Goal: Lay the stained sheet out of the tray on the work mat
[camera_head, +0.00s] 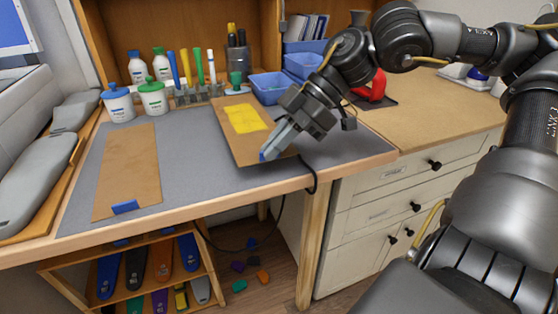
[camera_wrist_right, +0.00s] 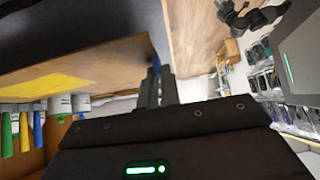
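The stained sheet (camera_head: 222,117) is a thin brown board with a yellow patch, over the back middle of the grey work mat (camera_head: 190,180). It also shows in the right wrist view (camera_wrist_right: 105,60), nearly edge-on and apparently clear of the mat. My right gripper (camera_head: 272,148) is shut on its near right corner, by a blue tab. A plain brown sheet (camera_head: 127,170) with a blue tab lies flat on the mat's left part. My left gripper is out of view. I cannot tell which container is the tray.
White bottles (camera_head: 118,103) and a rack of markers (camera_head: 195,92) stand along the back. Blue bins (camera_head: 268,88) stand behind the sheet. Grey foot forms (camera_head: 30,165) lie at left. A black cable (camera_head: 309,178) hangs over the front edge. The mat between the two sheets is clear.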

